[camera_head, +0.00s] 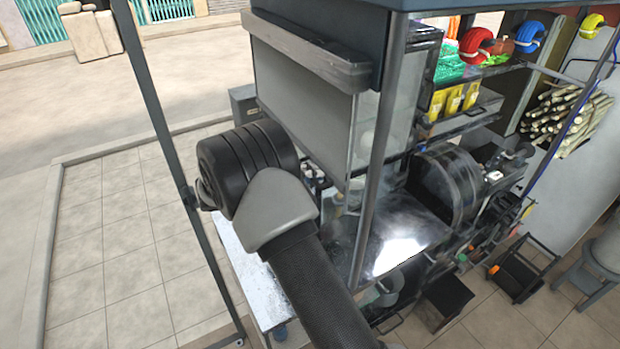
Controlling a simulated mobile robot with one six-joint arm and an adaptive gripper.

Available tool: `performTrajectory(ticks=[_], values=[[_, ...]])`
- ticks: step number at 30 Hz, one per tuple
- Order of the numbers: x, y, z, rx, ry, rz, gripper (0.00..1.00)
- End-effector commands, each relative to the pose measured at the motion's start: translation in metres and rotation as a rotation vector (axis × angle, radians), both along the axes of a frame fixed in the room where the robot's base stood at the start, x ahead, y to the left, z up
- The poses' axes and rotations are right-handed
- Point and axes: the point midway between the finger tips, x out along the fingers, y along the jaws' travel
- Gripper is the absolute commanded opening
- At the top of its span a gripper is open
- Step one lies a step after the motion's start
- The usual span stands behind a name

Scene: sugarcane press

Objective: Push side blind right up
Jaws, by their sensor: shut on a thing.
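A long grey bar (310,50) runs along the stall's side, just under the dark roof edge (330,17). A pale grey panel (300,100) shows below it. I cannot tell for sure whether the bar or the panel is the right side blind. My arm reaches up from the bottom, and its thick black joint stands in front of the panel's lower left part. My gripper cannot be made out; the arm may hide it, so its contact with any blind is not visible.
A thin grey post (165,140) stands left of my arm, and another post (378,140) stands right of it. A metal counter (405,240) and dark press machinery (450,185) lie to the right. Sugarcane stalks (565,115) are farther right. Tiled floor (110,240) is clear at left.

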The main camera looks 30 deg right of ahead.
Motion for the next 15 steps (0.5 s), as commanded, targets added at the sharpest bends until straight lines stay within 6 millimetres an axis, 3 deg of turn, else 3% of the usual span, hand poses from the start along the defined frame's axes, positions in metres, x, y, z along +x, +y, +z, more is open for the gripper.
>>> performTrajectory(ticks=[15], values=[[0.001, 0.001, 0.14, -0.002, -0.01, 0.001, 0.0]])
